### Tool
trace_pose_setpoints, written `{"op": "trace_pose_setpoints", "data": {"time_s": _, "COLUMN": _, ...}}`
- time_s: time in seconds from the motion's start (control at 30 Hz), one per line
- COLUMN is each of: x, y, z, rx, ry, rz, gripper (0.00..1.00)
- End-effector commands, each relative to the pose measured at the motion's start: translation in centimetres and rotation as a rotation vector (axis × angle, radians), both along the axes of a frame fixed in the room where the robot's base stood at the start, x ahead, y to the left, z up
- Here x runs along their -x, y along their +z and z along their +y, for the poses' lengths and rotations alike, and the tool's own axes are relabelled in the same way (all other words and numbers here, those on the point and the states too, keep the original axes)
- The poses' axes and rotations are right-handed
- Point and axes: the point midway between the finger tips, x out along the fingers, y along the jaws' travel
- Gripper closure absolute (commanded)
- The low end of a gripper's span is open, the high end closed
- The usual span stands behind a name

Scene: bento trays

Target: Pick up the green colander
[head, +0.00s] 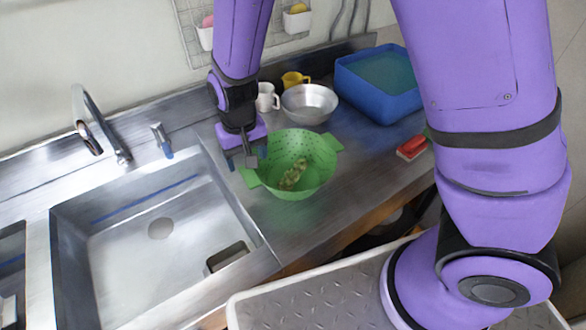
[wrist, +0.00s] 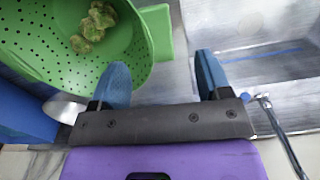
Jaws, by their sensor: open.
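The green colander (head: 318,175) stands on the metal counter just right of the sink, with some leafy pale green food in it. It has a flat tab handle on each side. My gripper (head: 243,161) is at its left rim, above the counter. In the wrist view the colander (wrist: 110,68) fills the upper left, and its near handle (wrist: 157,40) points toward the gap between my fingers. My gripper (wrist: 163,75) is open, with blue fingertips apart and nothing between them. The left finger overlaps the colander's edge in the picture; I cannot tell whether they touch.
A sink (head: 150,260) with a faucet (head: 98,125) lies left. Behind the colander are a metal bowl (head: 309,103), a white mug (head: 266,97), a yellow cup (head: 295,79) and a blue tub (head: 350,91). A red sponge-like item (head: 411,147) lies right.

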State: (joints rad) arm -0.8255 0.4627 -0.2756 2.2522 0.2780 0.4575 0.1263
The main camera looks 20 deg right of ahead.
Motion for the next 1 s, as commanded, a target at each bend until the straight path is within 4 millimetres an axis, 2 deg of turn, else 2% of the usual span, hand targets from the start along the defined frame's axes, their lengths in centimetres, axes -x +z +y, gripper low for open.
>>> {"op": "trace_pose_setpoints", "data": {"time_s": 0.17, "x": -0.1, "y": -1.0, "z": -0.1, "rx": 0.0, "ry": -0.001, "rz": 0.001, "gripper": 0.29}}
{"op": "trace_pose_setpoints", "data": {"time_s": 0.5, "x": -0.7, "y": -5.1, "z": -0.3, "rx": 0.001, "ry": -0.002, "rz": 0.002, "gripper": 0.29}}
{"op": "trace_pose_setpoints", "data": {"time_s": 0.63, "x": -0.7, "y": -5.8, "z": -0.2, "rx": 0.0, "ry": 0.001, "rz": 0.0, "gripper": 0.29}}
{"op": "trace_pose_setpoints", "data": {"time_s": 0.87, "x": -0.7, "y": -5.8, "z": -0.2, "rx": 0.0, "ry": 0.001, "rz": -0.001, "gripper": 0.29}}
{"op": "trace_pose_setpoints", "data": {"time_s": 1.0, "x": -0.7, "y": -5.8, "z": -0.2, "rx": 0.0, "ry": 0.0, "rz": 0.0, "gripper": 0.61}}
